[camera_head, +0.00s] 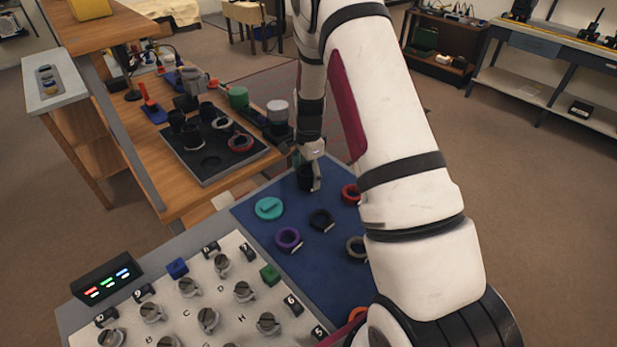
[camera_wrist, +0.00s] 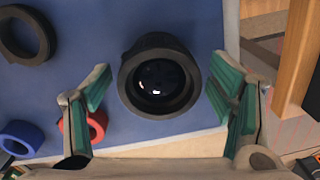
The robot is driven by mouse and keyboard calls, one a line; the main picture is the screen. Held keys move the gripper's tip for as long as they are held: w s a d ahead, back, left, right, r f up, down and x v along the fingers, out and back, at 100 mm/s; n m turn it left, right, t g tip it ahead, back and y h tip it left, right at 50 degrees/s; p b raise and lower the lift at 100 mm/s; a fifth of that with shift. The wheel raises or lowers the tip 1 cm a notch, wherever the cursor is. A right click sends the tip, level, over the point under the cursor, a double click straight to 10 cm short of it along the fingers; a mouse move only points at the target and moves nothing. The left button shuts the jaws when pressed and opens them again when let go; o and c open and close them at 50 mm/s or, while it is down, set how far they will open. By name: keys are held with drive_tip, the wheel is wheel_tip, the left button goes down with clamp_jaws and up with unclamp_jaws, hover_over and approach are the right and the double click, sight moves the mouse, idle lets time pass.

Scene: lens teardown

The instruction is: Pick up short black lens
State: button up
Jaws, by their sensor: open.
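A short black lens (camera_wrist: 160,75) stands upright on the blue mat (camera_wrist: 105,25), with its glass facing the wrist camera. In the head view the lens (camera_head: 304,178) is at the mat's far end, partly hidden by my gripper (camera_head: 313,168). In the wrist view my gripper (camera_wrist: 160,92) is open, with one green-padded finger on each side of the lens. A gap shows between the lens and each finger in that view. How far the fingertips are above the mat is hard to tell.
On the mat, a red ring (camera_head: 350,193) is near the lens, with a black ring (camera_head: 321,220), purple ring (camera_head: 288,239) and teal disc (camera_head: 269,208) nearer. A wooden table with a dark tray (camera_head: 207,177) of lens parts stands left. A panel of knobs (camera_head: 180,312) is in front.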

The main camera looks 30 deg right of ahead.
drive_tip(key=shift+c, duration=0.5)
drive_tip(key=c, duration=1.4)
drive_tip(key=shift+o, duration=0.2)
drive_tip(key=shift+r, duration=0.15)
